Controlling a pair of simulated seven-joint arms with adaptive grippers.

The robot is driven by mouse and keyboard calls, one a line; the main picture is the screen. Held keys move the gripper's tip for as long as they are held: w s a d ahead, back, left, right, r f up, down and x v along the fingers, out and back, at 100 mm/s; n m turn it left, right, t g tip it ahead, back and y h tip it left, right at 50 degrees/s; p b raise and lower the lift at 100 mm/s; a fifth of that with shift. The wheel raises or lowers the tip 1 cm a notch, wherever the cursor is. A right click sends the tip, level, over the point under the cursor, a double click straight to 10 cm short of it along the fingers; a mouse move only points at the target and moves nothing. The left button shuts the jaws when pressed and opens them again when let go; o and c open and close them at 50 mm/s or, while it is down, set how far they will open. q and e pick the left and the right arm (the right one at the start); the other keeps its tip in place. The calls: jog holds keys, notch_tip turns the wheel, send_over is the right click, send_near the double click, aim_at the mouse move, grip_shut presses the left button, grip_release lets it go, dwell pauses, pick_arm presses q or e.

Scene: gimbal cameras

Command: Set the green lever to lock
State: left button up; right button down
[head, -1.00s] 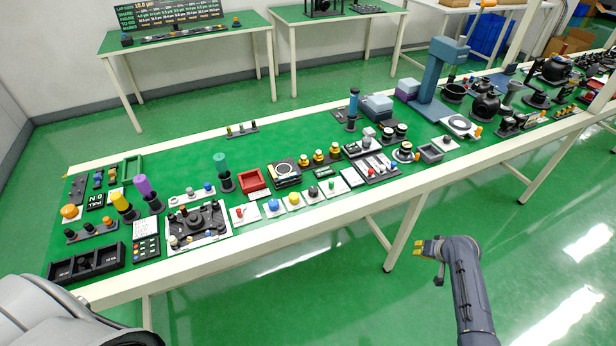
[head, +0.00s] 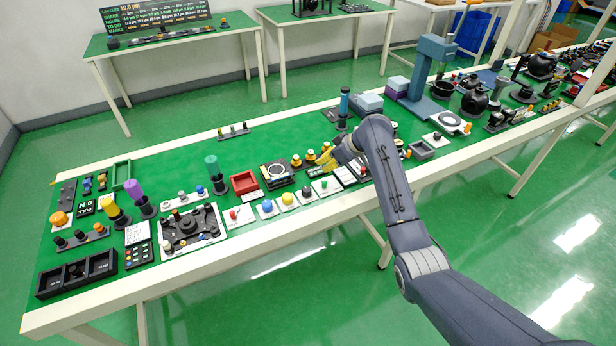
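The green lever (head: 324,184) is a very small green piece on a pale plate near the front edge of the long green workbench, right of the middle. Its setting is too small to read. My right gripper (head: 328,159) has yellow fingertips and hangs over the bench just behind and above the lever's plate, apart from it as far as I can see. Its fingers overlap the yellow-topped knobs behind, so I cannot tell whether it is open or shut. My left gripper is not in view.
A red lever (head: 233,213), blue button (head: 267,206), yellow button (head: 287,198) and black knob (head: 306,192) stand in a row left of the green lever. A dial box (head: 277,174) and red tray (head: 244,182) sit behind. My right forearm covers devices to the right.

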aim_at(324, 181)
jog(key=shift+a+r, duration=0.1)
jog(key=shift+a, duration=0.1)
jog(key=x, duration=1)
jog(key=shift+s+d, duration=0.55)
jog(key=shift+d, duration=0.3)
jog(key=shift+s+d, duration=0.6)
jog(key=shift+d, duration=0.25)
